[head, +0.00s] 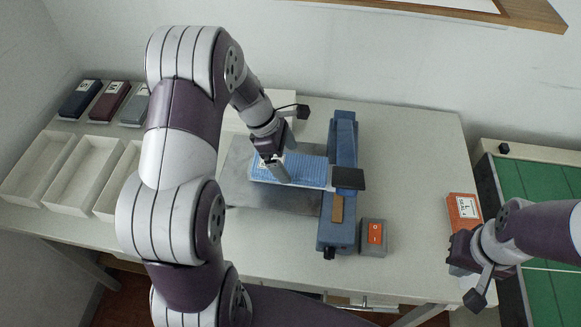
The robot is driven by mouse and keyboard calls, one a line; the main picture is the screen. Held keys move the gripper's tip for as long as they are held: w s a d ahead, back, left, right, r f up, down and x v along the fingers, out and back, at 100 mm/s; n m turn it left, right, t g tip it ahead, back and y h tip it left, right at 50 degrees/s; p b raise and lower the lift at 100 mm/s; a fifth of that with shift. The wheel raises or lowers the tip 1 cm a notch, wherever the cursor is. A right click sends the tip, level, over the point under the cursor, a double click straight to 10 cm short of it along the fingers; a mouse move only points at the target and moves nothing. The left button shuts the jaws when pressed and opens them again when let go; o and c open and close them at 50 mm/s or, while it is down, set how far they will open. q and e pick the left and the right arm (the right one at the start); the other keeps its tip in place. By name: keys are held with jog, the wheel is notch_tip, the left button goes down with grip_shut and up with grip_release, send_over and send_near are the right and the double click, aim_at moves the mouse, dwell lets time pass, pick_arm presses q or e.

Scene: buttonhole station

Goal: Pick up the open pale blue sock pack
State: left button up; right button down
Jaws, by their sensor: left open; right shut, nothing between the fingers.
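The pale blue sock pack (306,170) lies flat on the dark grey plate (240,185), with its right end at the blue machine (340,220). A white label shows at its left end, partly hidden by my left gripper. My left gripper (276,168) is open, with its fingers at the pack's left end. I cannot tell whether they touch it or reach around it. My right gripper (463,264) is shut and empty at the table's right edge, just below an orange pack (463,207) marked L.
A box with an orange switch (375,234) stands right of the machine. White trays (86,174) and dark labelled packs (108,101) stand at the left. A green-topped surface (540,185) is at the right.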

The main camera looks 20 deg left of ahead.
aim_at(290, 163)
pick_arm(q)
jog(key=x, duration=0.2)
jog(key=shift+s+d+f, duration=0.1)
jog(key=shift+d+f, duration=0.15)
jog(key=shift+f, duration=0.4)
jog(key=shift+r, duration=0.1)
jog(key=c, duration=0.6)
jog(key=shift+c, duration=1.3)
